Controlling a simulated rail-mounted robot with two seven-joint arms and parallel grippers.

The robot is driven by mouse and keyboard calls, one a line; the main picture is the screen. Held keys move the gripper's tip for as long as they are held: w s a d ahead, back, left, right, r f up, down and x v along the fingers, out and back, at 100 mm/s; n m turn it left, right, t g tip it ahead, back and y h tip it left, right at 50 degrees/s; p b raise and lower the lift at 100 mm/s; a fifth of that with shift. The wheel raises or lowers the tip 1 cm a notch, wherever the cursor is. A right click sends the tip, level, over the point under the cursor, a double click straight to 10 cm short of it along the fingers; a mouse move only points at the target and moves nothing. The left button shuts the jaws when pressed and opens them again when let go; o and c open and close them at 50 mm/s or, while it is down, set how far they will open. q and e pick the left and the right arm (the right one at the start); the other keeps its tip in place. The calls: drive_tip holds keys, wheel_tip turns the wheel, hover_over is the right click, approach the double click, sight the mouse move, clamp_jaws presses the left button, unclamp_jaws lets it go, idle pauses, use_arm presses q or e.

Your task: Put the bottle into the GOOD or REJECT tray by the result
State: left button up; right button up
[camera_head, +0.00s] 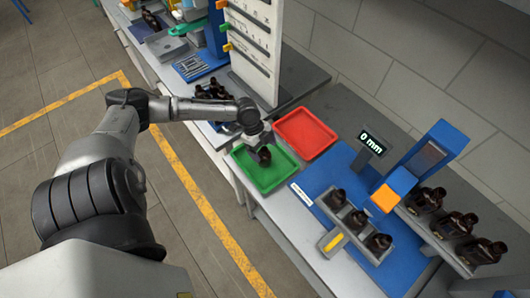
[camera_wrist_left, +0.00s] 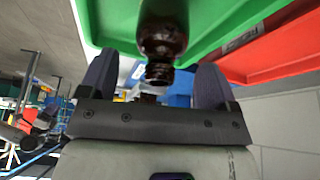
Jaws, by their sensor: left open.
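My left gripper (camera_head: 257,150) is over the green tray. An amber bottle (camera_head: 264,155) is just below it. In the left wrist view my left gripper (camera_wrist_left: 155,80) has its fingers spread on either side of the bottle (camera_wrist_left: 163,35), with gaps beside the neck. The bottle is in front of the green tray (camera_wrist_left: 225,25); its contact with the tray floor is unclear. The display (camera_head: 371,143) reads 0 mm.
A small rack (camera_head: 328,212) with three amber bottles stands on a blue mat (camera_head: 318,177). A blue gauge (camera_head: 434,150) with an orange block (camera_head: 385,198) stands beside it. More bottles (camera_head: 455,224) stand at the right. A white panel (camera_head: 255,50) rises behind the arm.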

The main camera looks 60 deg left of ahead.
use_arm(q)
drive_tip(key=v, duration=0.9)
drive_tip(key=shift+r+p, duration=0.2)
drive_tip(key=shift+p, duration=0.2)
drive_tip(key=s+d+f+g+p, duration=0.1)
drive_tip(key=s+d+f, duration=0.35)
drive_tip(key=d, duration=0.35)
drive_tip(key=s+d+f+g+p, duration=0.1)
drive_tip(key=s+d+f, duration=0.35)
drive_tip(key=d, duration=0.25)
drive_tip(key=s+d+r+n+t+y+b, duration=0.1)
drive_tip(key=s+d+n+t+y, duration=0.1)
drive_tip(key=d+n, duration=0.3)
drive_tip(key=s+d+r+n+t+y+b, duration=0.1)
drive_tip(key=s+d+n+y, duration=0.1)
drive_tip(key=d+n, duration=0.4)
drive_tip(key=shift+s+r+t, duration=0.35)
drive_tip(key=shift+s+t, duration=0.05)
drive_tip(key=shift+s, duration=0.5)
